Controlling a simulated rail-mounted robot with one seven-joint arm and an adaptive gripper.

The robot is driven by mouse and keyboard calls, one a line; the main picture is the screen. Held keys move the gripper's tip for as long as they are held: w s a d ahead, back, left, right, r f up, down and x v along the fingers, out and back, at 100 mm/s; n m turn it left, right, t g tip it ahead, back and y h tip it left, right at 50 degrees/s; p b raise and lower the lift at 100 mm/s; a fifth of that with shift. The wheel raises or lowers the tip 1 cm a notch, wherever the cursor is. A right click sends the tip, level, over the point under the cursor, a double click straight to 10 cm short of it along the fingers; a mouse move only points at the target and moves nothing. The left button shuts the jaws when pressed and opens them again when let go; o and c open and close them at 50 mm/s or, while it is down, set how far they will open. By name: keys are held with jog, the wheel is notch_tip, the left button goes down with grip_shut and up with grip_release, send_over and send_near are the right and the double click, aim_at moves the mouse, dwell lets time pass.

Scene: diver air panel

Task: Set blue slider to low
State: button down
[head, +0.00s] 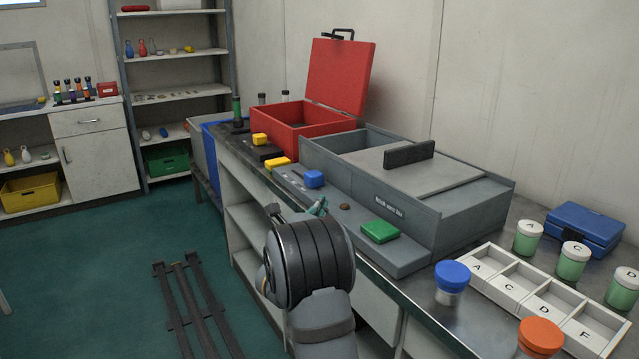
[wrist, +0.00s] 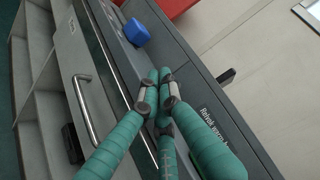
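The blue slider (head: 314,179) is a blue block on the grey ledge (head: 345,205) along the front of the grey panel box. It also shows near the top of the wrist view (wrist: 136,32). Low and high marks cannot be read. My gripper (head: 319,207) is at the front edge of the ledge, to the right of and nearer than the slider, mostly hidden by my wrist. In the wrist view, its teal fingers (wrist: 160,74) have their tips together with nothing seen between them. The fingertips are apart from the slider, which lies beyond them.
A green block (head: 380,231) and a small brown knob (head: 344,207) are on the same ledge. The grey box (head: 470,210) with a dark-handled lid stands behind. A red open case (head: 290,128) and yellow blocks (head: 277,163) are to the left. Jars and a white tray (head: 480,283) are at right.

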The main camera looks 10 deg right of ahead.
jog(key=p, duration=0.4)
send_near(320, 183)
jog(key=d, duration=0.1)
jog(key=w+d+r, duration=0.1)
jog(key=d, duration=0.1)
jog(key=d+r, duration=0.1)
jog(key=d, duration=0.1)
jog(key=shift+w+d+r, duration=0.1)
jog(key=shift+w+r, duration=0.05)
jog(key=shift+w, duration=0.25)
jog(key=shift+w+a+p, duration=0.35)
jog(key=shift+w+a, duration=0.35)
jog(key=shift+w, duration=0.3)
jog(key=shift+w+a, duration=0.2)
jog(key=shift+w, duration=0.45)
